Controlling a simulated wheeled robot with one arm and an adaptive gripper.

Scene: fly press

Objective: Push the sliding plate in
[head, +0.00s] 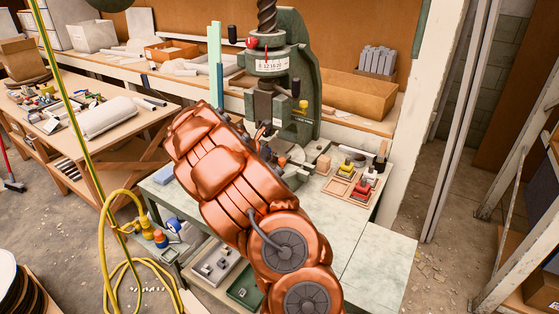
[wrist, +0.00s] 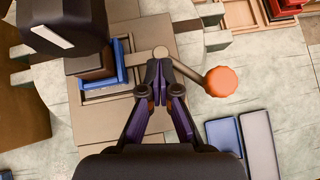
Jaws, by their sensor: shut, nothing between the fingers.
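The green fly press (head: 303,85) stands on the bench in the head view; my copper-coloured arm hides much of its lower part. In the wrist view a beige plate (wrist: 98,122), which looks like the sliding plate, lies under the dark press ram (wrist: 65,22). A blue-edged holder (wrist: 120,66) with a brown block (wrist: 90,64) sits on it. A bar with an orange knob (wrist: 220,81) runs right from a round pin (wrist: 160,52) at the plate's right side. My gripper (wrist: 160,70) is shut and empty, its tips just below the pin; I cannot tell whether they touch it.
A wooden tray (head: 340,187) with red and yellow pieces lies right of the press. Blue (wrist: 225,136) and grey (wrist: 260,142) trays lie at lower right in the wrist view. The bench top (head: 375,265) is clear at front right. A yellow hose (head: 110,225) hangs at left.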

